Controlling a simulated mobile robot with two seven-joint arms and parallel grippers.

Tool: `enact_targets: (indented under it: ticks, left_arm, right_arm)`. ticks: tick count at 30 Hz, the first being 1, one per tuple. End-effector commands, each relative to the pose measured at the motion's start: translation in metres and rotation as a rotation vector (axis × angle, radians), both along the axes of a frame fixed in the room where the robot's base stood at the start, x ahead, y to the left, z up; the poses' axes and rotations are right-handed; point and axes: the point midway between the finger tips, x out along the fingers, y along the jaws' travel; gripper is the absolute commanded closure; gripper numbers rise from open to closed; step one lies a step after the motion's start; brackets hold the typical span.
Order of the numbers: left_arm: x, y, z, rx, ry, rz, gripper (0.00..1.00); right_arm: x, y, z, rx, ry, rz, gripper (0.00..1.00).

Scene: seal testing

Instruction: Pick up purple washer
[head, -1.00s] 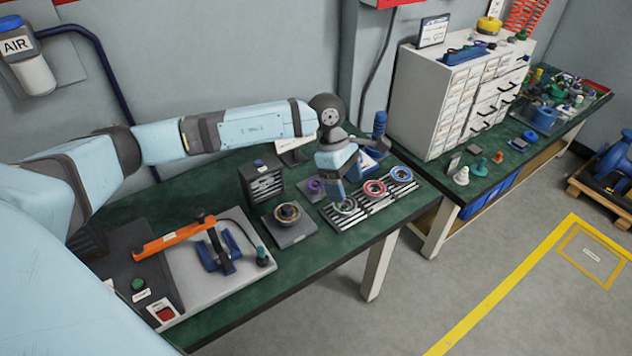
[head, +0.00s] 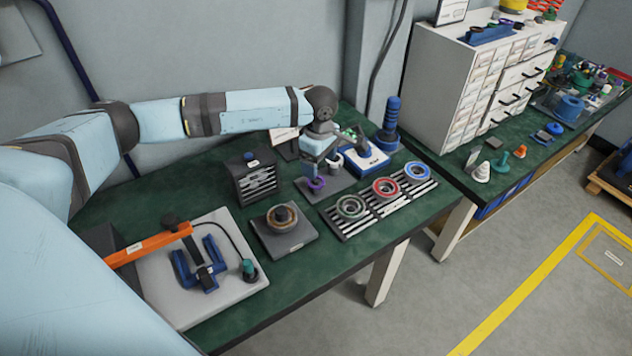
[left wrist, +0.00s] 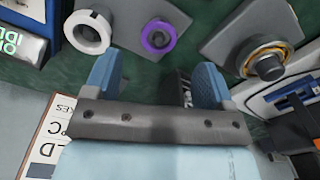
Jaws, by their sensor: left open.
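The purple washer (head: 316,185) lies on a grey plate (head: 340,184) on the green bench. In the left wrist view the washer (left wrist: 158,36) shows as a purple ring around a grey centre, beyond the fingertips and roughly between them. My left gripper (head: 310,171) hangs just behind and above the washer in the head view. In the left wrist view its two blue fingers (left wrist: 155,80) are spread apart with nothing between them. They look clear of the washer, though the exact height gap is hard to tell. My right gripper is not in view.
A white ring (left wrist: 88,32) is left of the washer in the wrist view. A slatted rack (head: 377,208) with green, red and blue rings stands to the right. A plate with a bronze-coloured ring (head: 284,217) and a dark slotted box (head: 252,178) are to the left.

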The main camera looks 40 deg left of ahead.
Motion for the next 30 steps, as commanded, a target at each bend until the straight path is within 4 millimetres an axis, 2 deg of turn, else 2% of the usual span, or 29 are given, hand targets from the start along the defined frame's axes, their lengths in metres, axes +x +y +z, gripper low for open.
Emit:
enact_targets:
  ticks: [8, 15, 18, 30]
  left_arm:
    - [-0.001, 0.001, -0.018, -0.001, 0.002, 0.001, 0.23]
    - [-0.002, 0.004, -0.052, -0.002, 0.002, 0.001, 0.23]
    - [-0.001, 0.004, -0.061, -0.002, 0.000, 0.000, 0.23]
    - [-0.001, 0.004, -0.063, -0.002, -0.001, 0.000, 0.23]
  right_arm:
    - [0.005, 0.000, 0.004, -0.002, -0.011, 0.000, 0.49]
    - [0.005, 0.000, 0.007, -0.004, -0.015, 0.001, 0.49]
    - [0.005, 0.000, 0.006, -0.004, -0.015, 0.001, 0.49]
    - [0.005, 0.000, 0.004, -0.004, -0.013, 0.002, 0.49]
